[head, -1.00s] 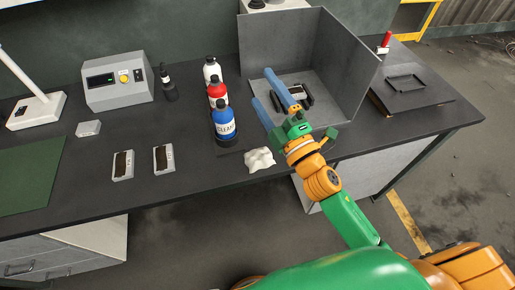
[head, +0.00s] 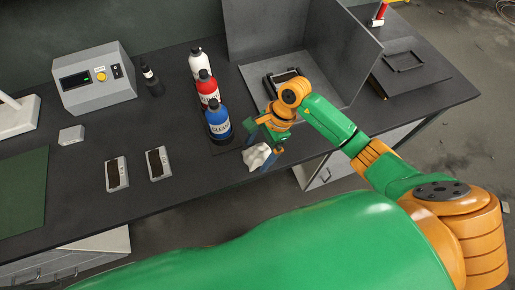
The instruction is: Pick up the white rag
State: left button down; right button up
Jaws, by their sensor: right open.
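The white rag (head: 256,156) lies crumpled on the dark bench near its front edge, to the right of the blue bottle. My right gripper (head: 260,150) points down at the rag, with its blue fingers open. One finger is on the far left side of the rag and the other is by its right side. I cannot tell whether the fingers touch it. My left gripper is not in view.
White, red and blue bottles (head: 218,122) stand close to the left of the gripper. A grey open-sided box (head: 345,55) with a dark holder inside is behind. Two small devices (head: 158,163) lie to the left. The bench's front edge is near the rag.

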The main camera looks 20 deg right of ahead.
jog(key=shift+w+f, duration=0.15)
jog(key=shift+f, duration=0.15)
jog(key=shift+r, duration=0.1)
jog(key=c, duration=1.2)
jog(key=shift+c, duration=0.5)
jog(key=shift+r+b, duration=0.2)
jog(key=shift+b, duration=0.1)
notch_tip(320, 180, up, 3)
jog(key=shift+a+f+b, duration=0.1)
jog(key=shift+b, duration=0.7)
jog(key=s+a+r+b, duration=0.1)
jog(key=s+a+r, duration=0.2)
jog(key=s+r, duration=0.2)
jog(key=s+a+r, duration=0.3)
jog(key=s+r, duration=0.1)
jog(key=s, duration=0.3)
jog(key=shift+s+a+r+b, duration=0.25)
jog(key=shift+r+b, duration=0.15)
